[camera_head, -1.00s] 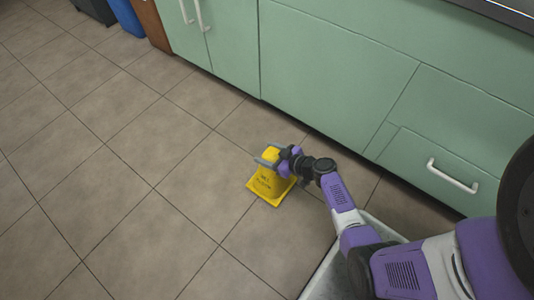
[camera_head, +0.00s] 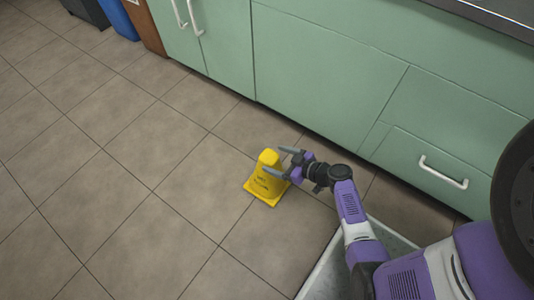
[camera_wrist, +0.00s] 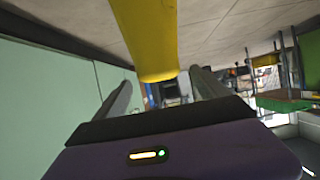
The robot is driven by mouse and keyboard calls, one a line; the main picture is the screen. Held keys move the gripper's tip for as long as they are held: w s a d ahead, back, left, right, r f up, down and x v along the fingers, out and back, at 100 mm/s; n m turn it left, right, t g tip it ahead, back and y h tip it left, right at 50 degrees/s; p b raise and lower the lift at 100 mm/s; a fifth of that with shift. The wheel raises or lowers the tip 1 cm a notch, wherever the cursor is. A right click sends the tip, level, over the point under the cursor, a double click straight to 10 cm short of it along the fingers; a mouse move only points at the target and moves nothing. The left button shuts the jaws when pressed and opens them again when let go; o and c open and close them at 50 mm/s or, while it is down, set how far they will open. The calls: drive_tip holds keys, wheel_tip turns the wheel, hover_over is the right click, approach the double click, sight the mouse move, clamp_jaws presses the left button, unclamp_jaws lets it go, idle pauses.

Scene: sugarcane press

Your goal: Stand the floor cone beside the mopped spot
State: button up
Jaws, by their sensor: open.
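The yellow floor cone (camera_head: 267,182) stands upright on its square base on the tiled floor, with dark lettering on its face. My gripper (camera_head: 283,162) is open just to the right of the cone's upper part, with the fingers pointing left toward it. In the wrist view the cone (camera_wrist: 150,40) shows as a yellow shape beyond and between the two apart fingers of my gripper (camera_wrist: 160,92). I cannot tell whether a finger touches it. No mopped or wet spot can be made out on the floor.
Green cabinets (camera_head: 330,70) with white handles line the back and right. A grey-rimmed tray-like surface (camera_head: 335,262) is below my arm. A blue bin (camera_head: 118,18) stands at the far upper left. The tiled floor (camera_head: 110,190) to the left is clear.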

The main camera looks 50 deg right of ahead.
drive_tip(key=s+a+r+m+g+h+p, duration=0.1)
drive_tip(key=s+a+r+g+h, duration=0.2)
drive_tip(key=s+a, duration=1.1)
drive_tip(key=s+a+r+t+y, duration=0.1)
drive_tip(key=s+a+r, duration=0.1)
drive_tip(key=r, duration=0.8)
drive_tip(key=s+a+r+t, duration=0.2)
drive_tip(key=s+r, duration=0.1)
drive_tip(key=r, duration=0.7)
drive_tip(key=s+a+r+t+y, duration=0.1)
drive_tip(key=s+a+r+t, duration=0.1)
drive_tip(key=r, duration=0.8)
drive_tip(key=shift+s+r+n+y, duration=0.25)
drive_tip(key=shift+n+y, duration=0.05)
drive_tip(key=shift+a+r, duration=0.1)
wheel_tip(320, 180, up, 30)
drive_tip(key=p, duration=3)
drive_tip(key=shift+f, duration=0.2)
